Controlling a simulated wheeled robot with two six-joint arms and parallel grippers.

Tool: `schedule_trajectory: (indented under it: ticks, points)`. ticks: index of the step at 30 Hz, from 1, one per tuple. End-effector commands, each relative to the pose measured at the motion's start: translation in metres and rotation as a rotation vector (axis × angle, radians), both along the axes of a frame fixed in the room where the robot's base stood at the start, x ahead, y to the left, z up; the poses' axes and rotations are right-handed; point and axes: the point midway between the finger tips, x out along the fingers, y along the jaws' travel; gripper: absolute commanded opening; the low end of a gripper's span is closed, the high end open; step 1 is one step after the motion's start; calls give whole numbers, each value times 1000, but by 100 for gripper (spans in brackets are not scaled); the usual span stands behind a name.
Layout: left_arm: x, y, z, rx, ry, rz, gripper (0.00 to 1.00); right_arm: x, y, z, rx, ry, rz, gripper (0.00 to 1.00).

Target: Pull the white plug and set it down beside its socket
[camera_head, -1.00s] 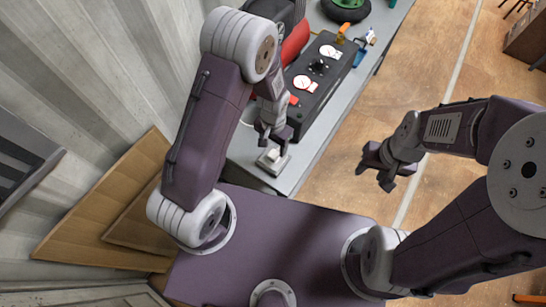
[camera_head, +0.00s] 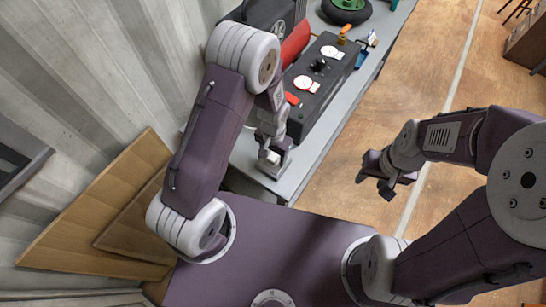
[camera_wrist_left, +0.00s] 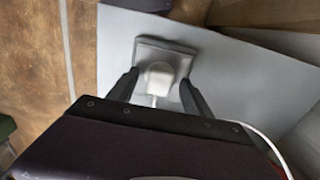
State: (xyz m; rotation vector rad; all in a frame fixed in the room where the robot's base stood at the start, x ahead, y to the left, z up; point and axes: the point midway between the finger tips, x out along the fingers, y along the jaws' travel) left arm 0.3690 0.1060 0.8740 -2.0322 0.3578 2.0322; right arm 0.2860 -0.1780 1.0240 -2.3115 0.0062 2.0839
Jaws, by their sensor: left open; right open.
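The white plug (camera_wrist_left: 159,78) sits in its socket (camera_wrist_left: 150,47), a pale square plate on the grey bench, in the left wrist view. My left gripper (camera_wrist_left: 158,86) is open, with one finger on each side of the plug and a gap showing beside it. In the head view the left gripper (camera_head: 272,152) is right over the socket plate (camera_head: 272,170) and hides most of the plug. A white cord (camera_wrist_left: 262,138) runs from the plug under the gripper. My right gripper (camera_head: 377,178) is open and empty, over the floor beside the bench.
Bare bench surface (camera_wrist_left: 225,72) lies beside the socket.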

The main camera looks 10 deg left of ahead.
Motion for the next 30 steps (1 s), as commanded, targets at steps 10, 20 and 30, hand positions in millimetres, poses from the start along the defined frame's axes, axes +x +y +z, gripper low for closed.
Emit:
schedule_trajectory:
  ticks: [10, 20, 30]
  points:
    - [0, 0, 0, 0, 0, 0, 58, 0, 0, 1, 0, 0, 0, 44]
    - [0, 0, 1, 0, 0, 0, 58, 0, 0, 4, 0, 0, 0, 44]
    - [0, 0, 0, 0, 0, 0, 5, 0, 0, 3, 0, 0, 0, 44]
